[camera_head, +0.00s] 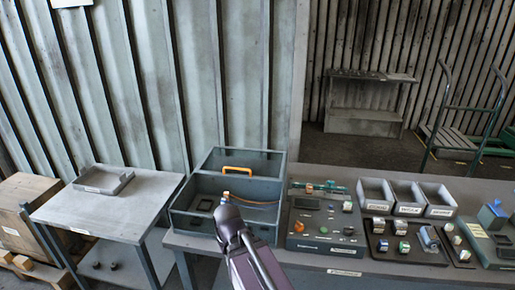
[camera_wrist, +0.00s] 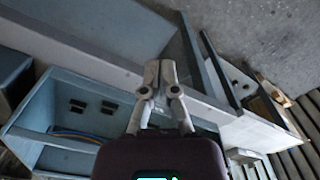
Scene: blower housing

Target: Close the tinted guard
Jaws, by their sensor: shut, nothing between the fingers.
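The tinted guard (camera_head: 265,162) is a see-through, dark-framed panel raised at the back of the grey-blue housing (camera_head: 186,222). An orange handle (camera_head: 237,170) shows at its lower middle. The housing is open in front of it, with dark parts and an orange-brown cable inside. My gripper (camera_head: 226,200) is over the front part of the housing, nearer the camera than the handle and apart from it in the picture. In the wrist view my gripper (camera_wrist: 160,75) has its fingers together and empty, beside the housing (camera_wrist: 45,110). The handle cannot be made out there.
A dark control panel (camera_head: 320,245) with small parts stands right of the housing, on the same bench (camera_head: 340,277). Several grey bins (camera_head: 408,190) stand farther right. A side table (camera_head: 120,215) with a shallow tray (camera_head: 105,184) is at left, and a corrugated wall is behind.

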